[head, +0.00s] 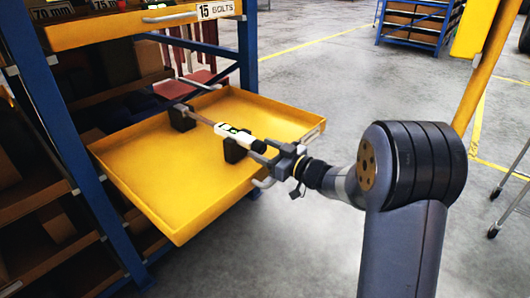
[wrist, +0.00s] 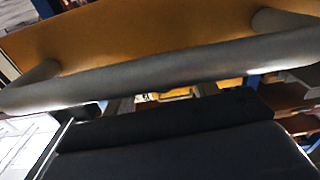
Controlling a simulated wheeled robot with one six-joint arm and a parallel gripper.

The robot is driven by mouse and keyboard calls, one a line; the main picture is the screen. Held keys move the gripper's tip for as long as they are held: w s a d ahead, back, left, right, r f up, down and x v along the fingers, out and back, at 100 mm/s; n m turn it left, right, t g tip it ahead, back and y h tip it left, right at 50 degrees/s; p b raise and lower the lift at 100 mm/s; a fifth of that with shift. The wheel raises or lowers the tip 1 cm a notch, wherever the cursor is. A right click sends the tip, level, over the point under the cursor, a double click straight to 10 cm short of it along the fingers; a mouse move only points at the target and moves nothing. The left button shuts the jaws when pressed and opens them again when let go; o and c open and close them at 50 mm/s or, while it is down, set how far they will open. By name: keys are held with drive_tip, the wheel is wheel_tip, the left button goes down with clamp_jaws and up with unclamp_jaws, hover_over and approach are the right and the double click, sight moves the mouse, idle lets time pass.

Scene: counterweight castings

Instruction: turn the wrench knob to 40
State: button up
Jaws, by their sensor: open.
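The wrench (head: 227,130) lies across two dark blocks in the yellow pulled-out drawer, with a metal shaft and a white, black-marked body. Its dark knob (head: 258,146) is at the end nearest me, over the drawer's front edge. My gripper (head: 274,156) is open at that end, its fingers close to the knob. I cannot tell whether they touch it. The knob's setting is too small to read, and the knob is not clear in the wrist view.
The yellow drawer (head: 185,205) juts from a blue rack (head: 62,130). A grey drawer handle (head: 263,182) sits just below my gripper; a bar-shaped handle (wrist: 170,70) crosses close to the wrist camera. A yellow post (head: 478,75) stands at right. The grey floor (head: 310,85) behind is open.

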drive_tip(key=c, duration=1)
drive_tip(key=shift+o, duration=0.2)
drive_tip(key=shift+n+b, duration=0.3)
drive_tip(key=shift+n, duration=0.5)
drive_tip(key=o, duration=1)
drive_tip(key=shift+c, duration=0.2)
drive_tip(key=p+v, duration=0.3)
drive_tip(key=v, duration=0.7)
drive_tip(key=shift+s+d, duration=0.25)
drive_tip(key=shift+d, duration=0.05)
